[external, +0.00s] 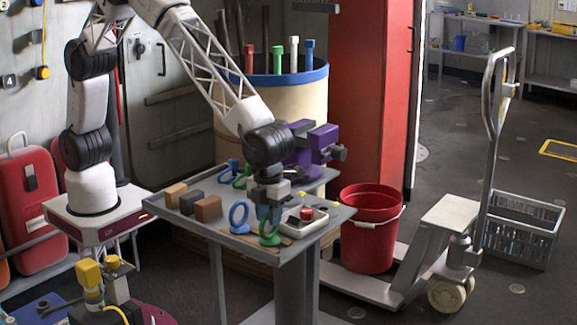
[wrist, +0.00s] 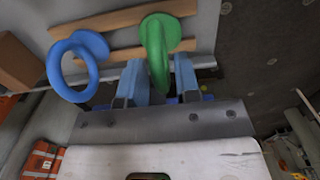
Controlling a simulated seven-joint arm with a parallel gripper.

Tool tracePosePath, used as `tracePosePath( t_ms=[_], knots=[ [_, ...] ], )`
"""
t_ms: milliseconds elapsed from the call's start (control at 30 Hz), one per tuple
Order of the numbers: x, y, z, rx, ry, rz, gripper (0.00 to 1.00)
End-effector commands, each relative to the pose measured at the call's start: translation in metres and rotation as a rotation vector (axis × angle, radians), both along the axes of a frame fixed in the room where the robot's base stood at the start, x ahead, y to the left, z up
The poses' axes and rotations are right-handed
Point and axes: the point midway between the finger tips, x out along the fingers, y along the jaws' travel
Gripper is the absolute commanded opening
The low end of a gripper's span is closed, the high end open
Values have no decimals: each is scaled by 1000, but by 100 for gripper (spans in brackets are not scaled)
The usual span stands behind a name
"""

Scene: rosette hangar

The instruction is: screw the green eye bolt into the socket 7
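A green eye bolt (external: 269,236) stands near the front edge of the grey table, ring upward. My gripper (external: 268,210) points down at it from above. In the wrist view the green ring (wrist: 156,45) is edge-on between the two blue fingers of my gripper (wrist: 160,70). The fingers appear open around it, with a small gap by the right finger; contact on the left is unclear. A blue eye bolt (external: 238,216) stands just left of it and also shows in the wrist view (wrist: 70,65). I cannot make out socket 7.
A box with a red button (external: 306,214) is right of my gripper. Brown blocks (external: 207,208) line the table's left. A purple vise (external: 310,147), another green ring (external: 242,181) and blue ring (external: 231,168) are behind. A red bucket (external: 368,235) stands on the floor right.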

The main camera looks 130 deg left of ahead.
Motion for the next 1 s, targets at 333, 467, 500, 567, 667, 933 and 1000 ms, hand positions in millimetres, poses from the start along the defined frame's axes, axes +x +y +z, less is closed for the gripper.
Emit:
tracePosePath(
  t_ms=[333,467,500,567,667,933,1000],
  knots=[
    [0,0,0,0,0,0,30],
    [0,0,0,0,-1,0,30],
    [0,0,0,0,-1,0,30],
    [0,0,0,0,-1,0,30],
    [0,0,0,0,-1,0,30],
    [0,0,0,0,-1,0,13],
    [0,0,0,0,-1,0,2]
  ],
)
